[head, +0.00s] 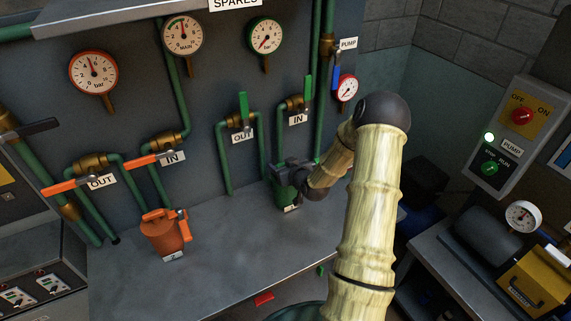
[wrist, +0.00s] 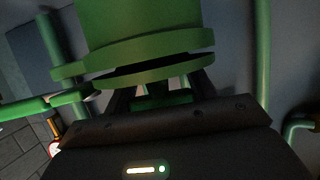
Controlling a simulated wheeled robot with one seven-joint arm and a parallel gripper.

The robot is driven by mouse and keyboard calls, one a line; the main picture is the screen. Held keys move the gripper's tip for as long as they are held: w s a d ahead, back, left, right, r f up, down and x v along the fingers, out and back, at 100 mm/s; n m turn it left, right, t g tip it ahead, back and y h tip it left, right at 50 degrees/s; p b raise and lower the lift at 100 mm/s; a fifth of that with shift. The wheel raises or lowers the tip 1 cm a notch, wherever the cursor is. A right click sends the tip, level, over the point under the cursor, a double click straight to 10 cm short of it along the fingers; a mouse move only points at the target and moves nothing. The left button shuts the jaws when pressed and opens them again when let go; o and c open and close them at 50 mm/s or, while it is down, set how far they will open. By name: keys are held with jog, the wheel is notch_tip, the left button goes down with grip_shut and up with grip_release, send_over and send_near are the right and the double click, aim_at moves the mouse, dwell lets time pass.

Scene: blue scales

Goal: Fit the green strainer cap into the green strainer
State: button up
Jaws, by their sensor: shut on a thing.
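The green strainer (head: 284,196) stands on the bench under the green-handled valves, and its body fills the top of the wrist view (wrist: 140,18). My gripper (head: 290,172) is over its top in the head view. In the wrist view my gripper (wrist: 160,97) is shut on the green strainer cap (wrist: 168,101), holding its narrow grip between dark fingers. The cap's disc faces the strainer's flange closely, with a dark, uneven gap between them. The disc looks slightly tilted to the flange. I cannot tell whether they touch on one side. The head view hides the cap behind my gripper.
An orange strainer (head: 164,234) stands on the bench (head: 230,256) to the left. Green pipes (head: 222,160) rise close behind the green strainer. Orange valve handles (head: 140,161) stick out at left. The middle of the bench is clear. A red piece (head: 264,299) shows below its front edge.

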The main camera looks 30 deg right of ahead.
jog(key=shift+a, duration=0.25)
jog(key=shift+d+f+b, duration=0.15)
jog(key=shift+b, duration=0.15)
jog(key=o, duration=1.3)
jog(key=shift+s+d, duration=0.1)
jog(key=shift+r+p, duration=0.25)
jog(key=shift+p, duration=0.05)
jog(key=b+v, duration=0.2)
jog(key=v, duration=1)
